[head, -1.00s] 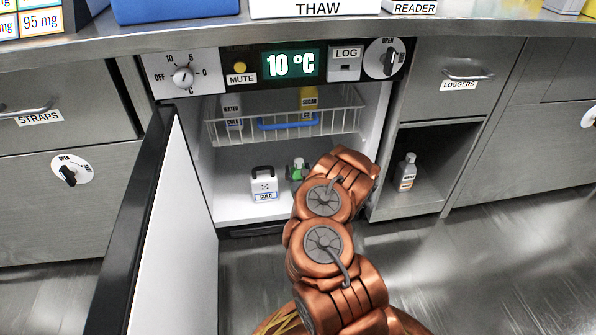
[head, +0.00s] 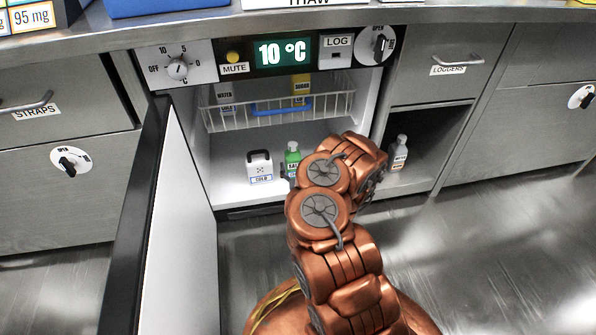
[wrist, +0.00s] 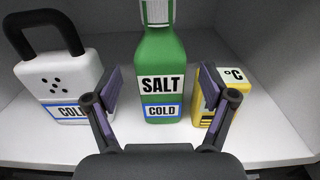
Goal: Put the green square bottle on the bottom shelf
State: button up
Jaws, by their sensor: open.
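The green square bottle (wrist: 161,75), labelled SALT and COLD, stands upright on the white bottom shelf (head: 240,192) of the open fridge. In the head view the bottle (head: 292,158) shows just left of my arm, which hides part of it. In the wrist view my gripper (wrist: 157,97) is open, its fingers apart on either side of the bottle's near side. No grip on the bottle shows.
A white handled box (wrist: 58,85) labelled COLD stands left of the bottle, and a yellow °C device (wrist: 222,95) stands right. Above hangs a wire basket (head: 225,119) with bottles. The fridge door (head: 178,230) stands open at left. A grey bottle (head: 399,152) sits in the right cubby.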

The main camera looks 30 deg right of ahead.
jog(key=p+v, duration=0.2)
jog(key=v, duration=0.3)
jog(key=shift+s, duration=0.1)
dwell(0.6)
